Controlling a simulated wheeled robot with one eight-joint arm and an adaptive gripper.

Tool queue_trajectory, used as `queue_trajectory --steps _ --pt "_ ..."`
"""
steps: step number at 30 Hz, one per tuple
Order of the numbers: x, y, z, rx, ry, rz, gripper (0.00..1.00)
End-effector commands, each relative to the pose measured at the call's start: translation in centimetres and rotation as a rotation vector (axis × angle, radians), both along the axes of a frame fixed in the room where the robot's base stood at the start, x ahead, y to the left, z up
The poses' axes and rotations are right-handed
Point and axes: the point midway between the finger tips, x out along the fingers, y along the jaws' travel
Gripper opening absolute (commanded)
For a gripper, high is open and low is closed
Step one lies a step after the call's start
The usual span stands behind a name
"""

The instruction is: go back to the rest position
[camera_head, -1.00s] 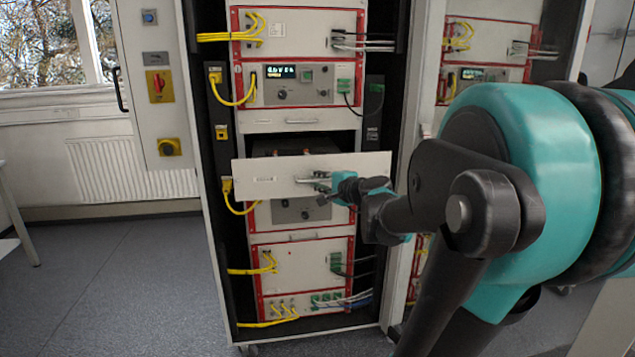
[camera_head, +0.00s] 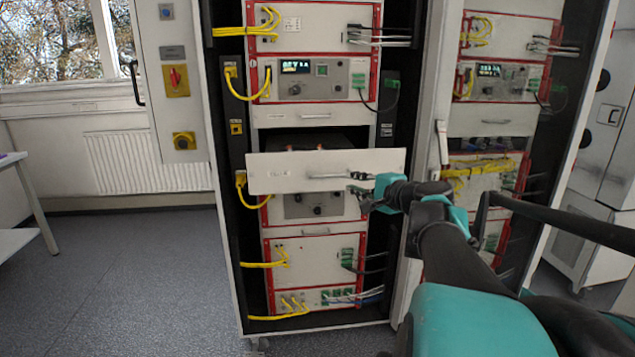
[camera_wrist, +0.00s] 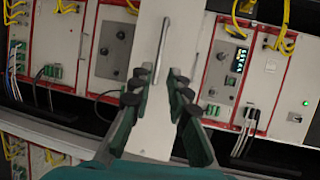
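A drawer with a plain pale front (camera_head: 270,172) stands pulled out from the middle of the open rack. Its bar handle (camera_head: 328,176) shows in the head view, and the handle also shows in the wrist view (camera_wrist: 161,45). My gripper (camera_head: 357,183) is at the right end of the handle, in front of the drawer face. In the wrist view my gripper (camera_wrist: 156,80) has its dark fingertips apart, with the pale front between and beyond them. It is empty. I cannot tell the exact gap to the handle.
The rack (camera_head: 229,200) has red-framed units and yellow cables (camera_head: 262,264). A second rack (camera_head: 492,120) stands at right, close to my arm. A white table (camera_head: 22,208) is at far left. The grey floor (camera_head: 140,270) at front left is clear.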

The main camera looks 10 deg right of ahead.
Motion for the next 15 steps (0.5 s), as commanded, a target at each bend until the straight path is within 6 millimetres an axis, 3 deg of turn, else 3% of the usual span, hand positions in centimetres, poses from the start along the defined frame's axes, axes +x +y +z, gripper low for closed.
queue_trajectory --steps 11,15 --pt "-0.1 0.1 -0.3 -0.009 0.004 0.006 0.17" --pt "-0.7 1.9 -3.4 -0.117 0.047 0.074 0.17"
